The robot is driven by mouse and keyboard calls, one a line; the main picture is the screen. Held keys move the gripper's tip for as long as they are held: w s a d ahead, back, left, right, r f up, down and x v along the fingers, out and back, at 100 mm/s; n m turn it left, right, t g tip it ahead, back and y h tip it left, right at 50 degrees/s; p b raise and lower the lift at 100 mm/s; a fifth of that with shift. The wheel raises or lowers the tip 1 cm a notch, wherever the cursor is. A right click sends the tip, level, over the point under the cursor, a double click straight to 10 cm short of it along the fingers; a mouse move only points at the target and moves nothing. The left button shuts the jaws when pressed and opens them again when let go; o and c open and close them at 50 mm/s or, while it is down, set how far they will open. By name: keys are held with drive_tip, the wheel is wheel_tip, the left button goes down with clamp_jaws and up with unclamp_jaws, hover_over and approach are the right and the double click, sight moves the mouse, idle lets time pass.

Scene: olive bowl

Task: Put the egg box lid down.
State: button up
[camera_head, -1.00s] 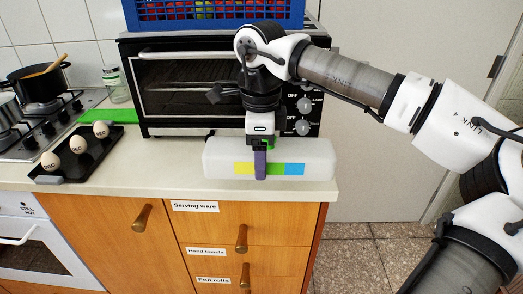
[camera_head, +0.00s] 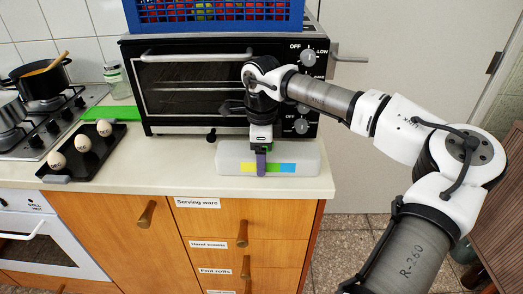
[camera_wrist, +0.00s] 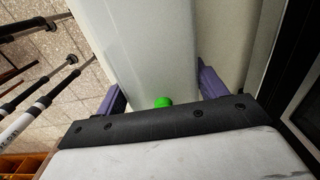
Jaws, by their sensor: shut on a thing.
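The egg box lid (camera_head: 303,158) is a long pale grey-white box shape with a yellow, green and blue stripe on its near side. It is over the right end of the counter, in front of the oven. My gripper (camera_head: 261,163) points down and is shut across the lid's middle, one purple finger on the striped side. In the wrist view the lid (camera_wrist: 150,45) runs between the two purple fingers of my gripper (camera_wrist: 160,92). The lid looks level and close to the counter; I cannot tell whether it touches. Its underside is hidden.
The black oven (camera_head: 185,85) stands right behind the lid. A dark tray (camera_head: 98,153) with three eggs (camera_head: 83,144) is at the left, near the hob (camera_head: 40,125). A green board (camera_head: 97,113) lies behind it. The counter (camera_head: 165,168) between tray and lid is clear.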

drive_tip(key=shift+f, duration=0.1)
drive_tip(key=o, duration=1)
drive_tip(key=shift+c, duration=0.2)
